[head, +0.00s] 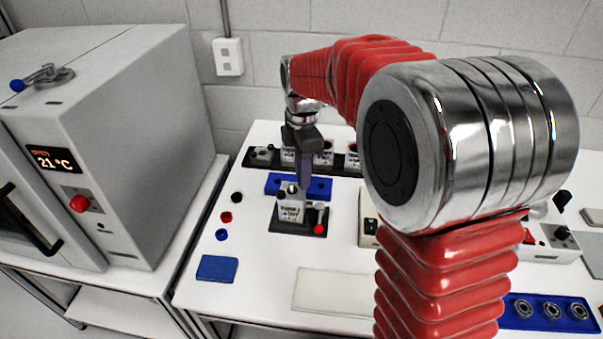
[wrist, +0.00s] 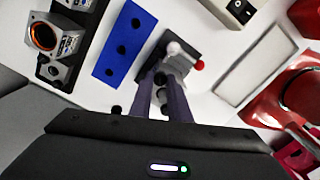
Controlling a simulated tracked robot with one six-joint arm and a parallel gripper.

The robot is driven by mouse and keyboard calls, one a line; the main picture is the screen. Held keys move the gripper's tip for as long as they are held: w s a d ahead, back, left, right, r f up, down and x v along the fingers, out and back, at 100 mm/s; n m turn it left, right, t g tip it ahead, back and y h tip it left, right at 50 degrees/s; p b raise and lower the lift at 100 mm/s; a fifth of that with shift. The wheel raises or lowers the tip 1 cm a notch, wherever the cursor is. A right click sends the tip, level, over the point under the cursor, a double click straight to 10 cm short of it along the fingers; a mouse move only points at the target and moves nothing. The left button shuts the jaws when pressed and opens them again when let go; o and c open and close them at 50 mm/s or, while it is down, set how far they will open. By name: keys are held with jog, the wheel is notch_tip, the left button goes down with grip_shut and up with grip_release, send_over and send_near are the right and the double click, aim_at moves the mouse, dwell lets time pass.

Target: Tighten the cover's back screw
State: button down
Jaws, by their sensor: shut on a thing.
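The encoder unit (head: 290,209), a small grey housing with a printed label, stands on a dark base plate (head: 283,227) in the middle of the table. My gripper (head: 304,184) points straight down at the top of this unit, with its fingers at the cover. In the wrist view my gripper (wrist: 161,86) is shut on a small dark screw head (wrist: 160,78) between its fingertips. The fingers hide most of the cover and the screw. A white knob (head: 319,206) and a red knob (head: 319,229) stand on the right side of the base.
A blue block with holes (head: 318,188) lies just behind the unit, and a dark rack (head: 262,157) with more units behind that. Small black, red and blue rings (head: 226,217) lie to the left. A blue pad (head: 217,268) and a pale panel (head: 335,291) lie in front.

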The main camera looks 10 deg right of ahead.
jog(key=m, duration=0.6)
jog(key=shift+w+a+r, duration=0.1)
jog(key=shift+w+a, duration=0.05)
dwell(0.4)
jog(key=c, duration=1.6)
grip_release()
jog(key=shift+c, duration=0.2)
notch_tip(320, 180, up, 14)
jog(key=shift+f, duration=0.2)
